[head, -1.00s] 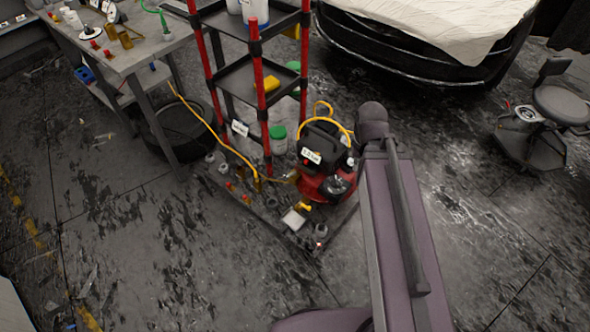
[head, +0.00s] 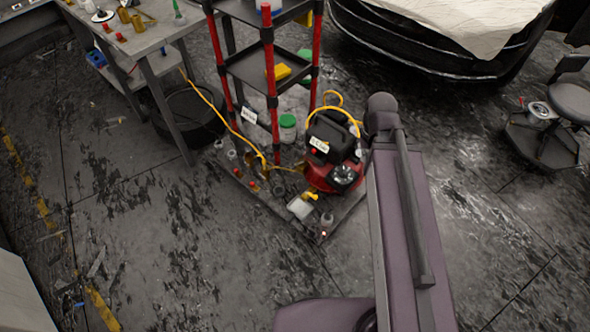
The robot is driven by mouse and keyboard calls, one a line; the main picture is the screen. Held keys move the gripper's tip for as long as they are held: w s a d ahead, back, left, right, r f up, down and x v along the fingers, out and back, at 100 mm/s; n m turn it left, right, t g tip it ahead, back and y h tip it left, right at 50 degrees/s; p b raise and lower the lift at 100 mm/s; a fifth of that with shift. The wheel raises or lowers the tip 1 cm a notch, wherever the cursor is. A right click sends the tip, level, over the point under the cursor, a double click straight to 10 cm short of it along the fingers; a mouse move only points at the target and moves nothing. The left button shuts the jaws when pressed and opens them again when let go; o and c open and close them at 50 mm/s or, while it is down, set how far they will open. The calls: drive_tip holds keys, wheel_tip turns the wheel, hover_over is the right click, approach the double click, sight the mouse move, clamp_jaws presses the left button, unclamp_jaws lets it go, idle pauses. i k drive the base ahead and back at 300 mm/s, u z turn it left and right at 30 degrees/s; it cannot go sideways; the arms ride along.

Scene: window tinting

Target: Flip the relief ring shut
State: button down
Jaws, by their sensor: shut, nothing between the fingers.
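A small red and black compressor (head: 318,180) stands on a low dark platform, near the middle of the head view. It has a black top housing with a white label, a round dial-like part on its right side and a yellow hose looped over it. The relief ring cannot be made out at this size. Part of my own purple arm rises just right of the compressor and covers what lies behind it. My gripper does not show in this view.
A shelf rack with red posts (head: 271,88) stands behind the compressor. Small bottles and a white block (head: 300,207) lie on the platform. A workbench (head: 150,38) is at upper left, a covered car (head: 430,50) behind, a stool (head: 572,102) at right. The left floor is mostly clear.

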sight(301, 161)
drive_tip(key=u, duration=0.55)
drive_tip(key=k, duration=0.95)
drive_tip(key=u, duration=1)
drive_tip(key=k, duration=0.45)
drive_tip(key=u, duration=0.4)
drive_tip(key=i, duration=1.35)
drive_tip(key=z, duration=1.1)
drive_tip(key=i, duration=0.75)
drive_tip(key=z, duration=0.4)
